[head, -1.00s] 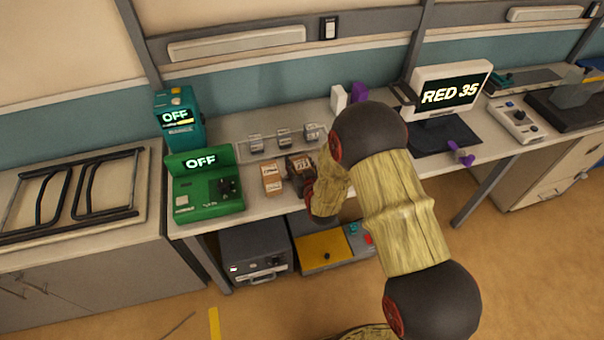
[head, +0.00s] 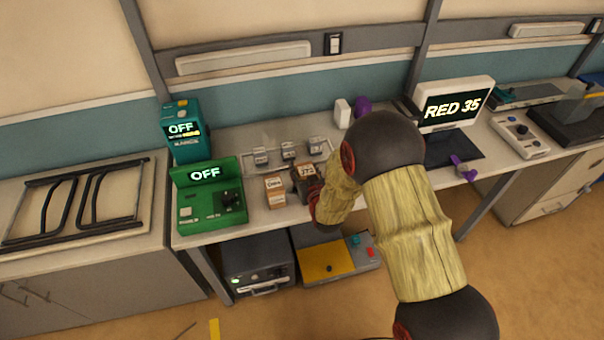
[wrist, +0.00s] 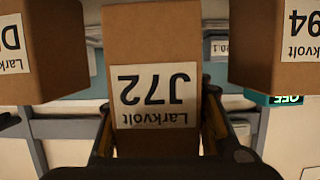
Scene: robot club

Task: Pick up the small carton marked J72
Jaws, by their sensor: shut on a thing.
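The small brown carton marked J72 (wrist: 154,30) fills the middle of the wrist view, its white label upside down there. My gripper (wrist: 160,132) is shut on it, with one dark finger along each side. In the head view the J72 carton (head: 306,171) is at the front part of the bench, partly covered by my dark gripper (head: 301,187). I cannot tell whether its base touches the bench.
A carton ending in 94 (wrist: 275,75) and a carton starting with D (wrist: 45,80) flank it in the wrist view. One carton (head: 275,193) shows left of my gripper in the head view. A green device (head: 208,200) stands farther left; small grey items (head: 288,151) sit behind.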

